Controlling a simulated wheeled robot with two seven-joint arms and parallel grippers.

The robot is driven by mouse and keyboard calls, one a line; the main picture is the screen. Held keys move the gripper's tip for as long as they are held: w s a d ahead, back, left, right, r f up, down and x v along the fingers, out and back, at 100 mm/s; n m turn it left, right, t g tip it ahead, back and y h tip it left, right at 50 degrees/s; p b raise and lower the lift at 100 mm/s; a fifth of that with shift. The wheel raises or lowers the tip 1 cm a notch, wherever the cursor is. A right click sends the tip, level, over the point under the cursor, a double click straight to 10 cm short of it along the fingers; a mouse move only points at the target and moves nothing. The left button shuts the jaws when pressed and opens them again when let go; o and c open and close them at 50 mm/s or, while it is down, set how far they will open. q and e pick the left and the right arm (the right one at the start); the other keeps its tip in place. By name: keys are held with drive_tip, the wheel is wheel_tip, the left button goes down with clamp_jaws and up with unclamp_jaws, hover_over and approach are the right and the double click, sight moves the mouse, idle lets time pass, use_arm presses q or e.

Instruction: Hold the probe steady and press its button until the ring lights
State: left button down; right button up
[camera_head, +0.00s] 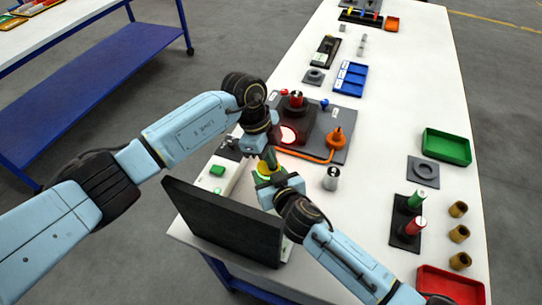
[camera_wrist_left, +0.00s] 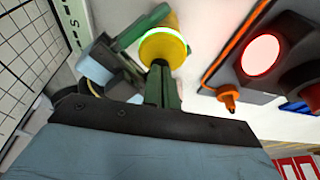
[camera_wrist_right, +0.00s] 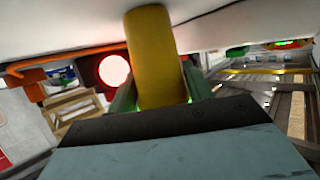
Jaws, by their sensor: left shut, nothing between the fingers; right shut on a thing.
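The yellow probe (camera_wrist_right: 155,58) is a thick cylinder, gripped between the green fingers of my right gripper (camera_wrist_right: 155,100). In the head view the probe (camera_head: 262,178) shows as a yellow-green round end, partly covered by my grippers. My left gripper (camera_head: 271,162) is shut and empty right above it. In the left wrist view the shut fingers (camera_wrist_left: 160,68) reach the edge of the probe's yellow end (camera_wrist_left: 165,46); whether they press a button is hidden. Small bright green glints show beside the right fingers.
A dark box with a glowing pinkish-red disc (camera_head: 290,135) stands behind the grippers. An orange plug (camera_head: 336,137) with a cable is beside it. A metal cylinder (camera_head: 331,179) stands to the right. A black panel (camera_head: 222,222) stands at the table's front left.

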sight(260, 163)
use_arm(q)
drive_tip(key=d+v, duration=0.1)
drive_tip(key=v, duration=1.2)
drive_tip(key=shift+r, duration=0.45)
use_arm(e)
drive_tip(key=shift+w, duration=0.1)
drive_tip(key=o, duration=1.1)
use_arm(q)
drive_tip(key=shift+s, duration=0.1)
use_arm(e)
drive_tip(key=v, duration=1.2)
